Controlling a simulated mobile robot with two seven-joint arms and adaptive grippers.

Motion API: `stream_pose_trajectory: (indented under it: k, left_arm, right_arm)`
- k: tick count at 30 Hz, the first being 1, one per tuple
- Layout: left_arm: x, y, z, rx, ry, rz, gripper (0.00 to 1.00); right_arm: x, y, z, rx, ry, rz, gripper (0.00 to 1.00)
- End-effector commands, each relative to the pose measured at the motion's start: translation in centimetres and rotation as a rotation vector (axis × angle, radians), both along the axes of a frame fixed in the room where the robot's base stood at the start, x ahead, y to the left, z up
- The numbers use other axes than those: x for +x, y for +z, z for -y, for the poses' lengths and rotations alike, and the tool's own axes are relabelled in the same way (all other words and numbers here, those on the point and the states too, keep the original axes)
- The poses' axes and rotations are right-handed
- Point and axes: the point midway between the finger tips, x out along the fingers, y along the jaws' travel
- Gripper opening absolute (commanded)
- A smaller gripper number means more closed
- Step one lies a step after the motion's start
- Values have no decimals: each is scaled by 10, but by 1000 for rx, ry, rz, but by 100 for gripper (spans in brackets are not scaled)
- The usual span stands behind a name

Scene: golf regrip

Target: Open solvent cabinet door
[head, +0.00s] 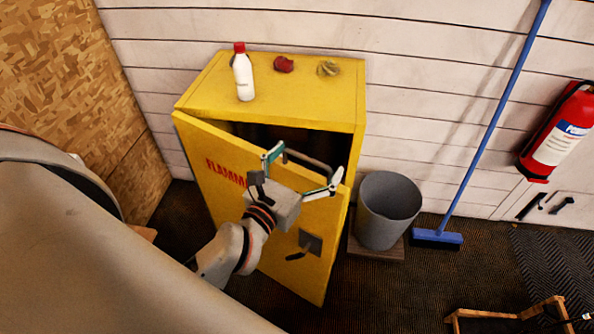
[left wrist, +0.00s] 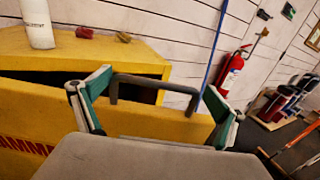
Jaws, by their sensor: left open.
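The yellow solvent cabinet (head: 285,100) stands against the white wall. Its door (head: 215,187), with red lettering, is ajar: its right edge stands out from the body, and a dark gap shows behind its top. A latch handle (head: 298,256) sits low on the door front. My left gripper (head: 304,168) is open at the door's upper right edge, its fingers spread wide. A dark U-shaped bar (left wrist: 155,79) shows between the fingers in the left wrist view; I cannot tell whether they touch it. My right gripper is not in view.
A white bottle with red cap (head: 243,75), a red object (head: 284,64) and a yellowish object (head: 328,68) stand on the cabinet top. A grey bin (head: 388,212), blue broom (head: 437,238) and fire extinguisher (head: 557,132) are to the right.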

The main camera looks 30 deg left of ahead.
Motion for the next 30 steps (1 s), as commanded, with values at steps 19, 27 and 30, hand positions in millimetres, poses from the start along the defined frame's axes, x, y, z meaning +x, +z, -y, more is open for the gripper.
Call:
stream_pose_trajectory:
  k: [19, 27, 30]
  left_arm:
    - [-97, -1, -4, -4, 2, -3, 97]
    - [-113, 0, -4, -3, 0, -1, 97]
    - [-115, 0, -4, -2, -1, 0, 97]
  right_arm:
    - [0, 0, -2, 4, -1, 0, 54]
    - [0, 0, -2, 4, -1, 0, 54]
    - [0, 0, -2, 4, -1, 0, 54]
